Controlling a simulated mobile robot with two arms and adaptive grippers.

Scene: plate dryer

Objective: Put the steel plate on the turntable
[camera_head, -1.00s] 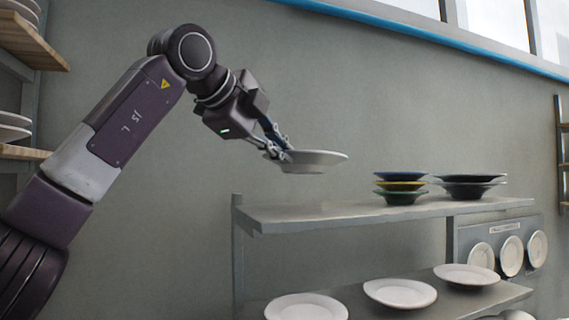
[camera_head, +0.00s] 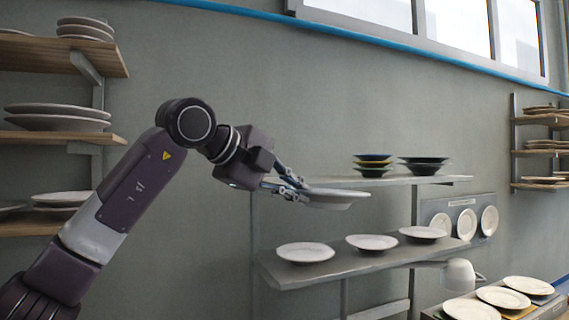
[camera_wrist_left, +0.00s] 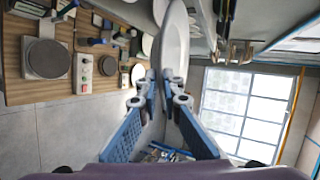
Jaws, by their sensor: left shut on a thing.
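My left gripper (camera_head: 294,190) is shut on the near left rim of a pale grey plate (camera_head: 334,202). The plate is held in the air, roughly level, in front of the shelf unit; whether it is steel is hard to tell. In the left wrist view the fingers (camera_wrist_left: 163,90) pinch the plate (camera_wrist_left: 174,45), which shows nearly edge-on. A round grey disc on a pale square base (camera_wrist_left: 46,58), possibly the turntable, shows there on a wooden surface, apart from the gripper. The head view does not clearly show a turntable. My right gripper is out of view.
A grey shelf (camera_head: 355,259) below the held plate carries several pale plates. The shelf above (camera_head: 400,181) bears stacked dark bowls (camera_head: 373,165). Wooden wall shelves (camera_head: 60,63) with plates stand at left. More plates (camera_head: 503,297) lie at lower right.

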